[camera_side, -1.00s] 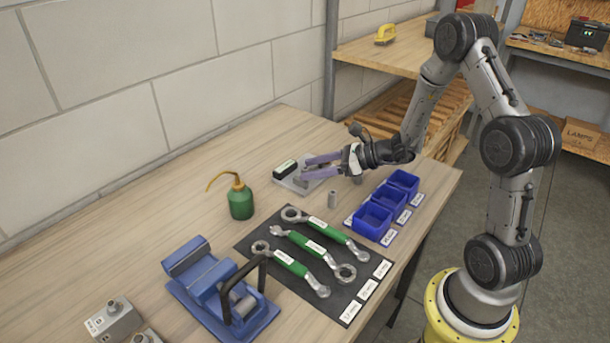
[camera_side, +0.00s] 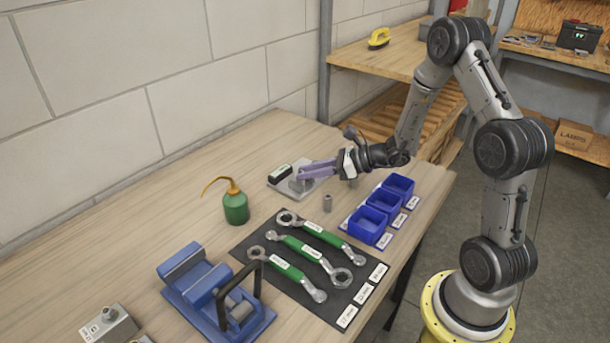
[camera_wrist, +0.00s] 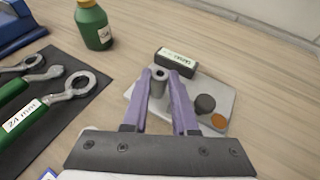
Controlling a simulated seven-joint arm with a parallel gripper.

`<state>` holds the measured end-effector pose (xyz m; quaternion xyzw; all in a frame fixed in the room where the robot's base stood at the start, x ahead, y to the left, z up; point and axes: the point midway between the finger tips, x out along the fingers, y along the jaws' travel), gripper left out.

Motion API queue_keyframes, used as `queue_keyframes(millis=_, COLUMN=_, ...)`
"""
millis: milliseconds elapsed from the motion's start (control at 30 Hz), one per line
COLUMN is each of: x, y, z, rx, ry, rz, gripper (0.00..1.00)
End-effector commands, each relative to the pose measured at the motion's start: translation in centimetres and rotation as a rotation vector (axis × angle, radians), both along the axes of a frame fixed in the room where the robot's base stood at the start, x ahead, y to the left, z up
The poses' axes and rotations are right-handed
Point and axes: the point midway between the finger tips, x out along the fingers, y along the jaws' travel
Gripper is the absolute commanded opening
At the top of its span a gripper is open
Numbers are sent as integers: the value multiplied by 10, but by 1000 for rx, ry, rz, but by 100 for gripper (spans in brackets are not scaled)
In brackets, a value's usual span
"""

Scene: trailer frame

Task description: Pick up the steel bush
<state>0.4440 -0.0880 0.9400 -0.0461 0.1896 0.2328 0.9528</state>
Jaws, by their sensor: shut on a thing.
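My gripper (camera_side: 299,172) has its two purple fingers shut on a grey steel bush, low over a light metal plate (camera_side: 307,187). In the wrist view the bush (camera_wrist: 157,84) is a grey cylinder with a dark hole in its top. It stands upright between the fingertips (camera_wrist: 160,84), at the plate's left side. Whether its base touches the plate cannot be told. In the side view the fingers largely hide it.
The plate also bears a black labelled block (camera_wrist: 176,61), a dark round piece (camera_wrist: 204,103) and a copper-coloured disc (camera_wrist: 218,121). Nearby are a green oil can (camera_side: 236,208) and wrenches on a dark mat (camera_side: 249,247).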

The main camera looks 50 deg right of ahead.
Motion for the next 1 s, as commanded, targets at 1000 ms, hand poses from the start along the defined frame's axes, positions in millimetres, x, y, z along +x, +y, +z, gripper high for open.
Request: queue_keyframes(millis=1000, x=-120, y=23, z=122, rx=-3, ry=-3, rz=-4, gripper=0)
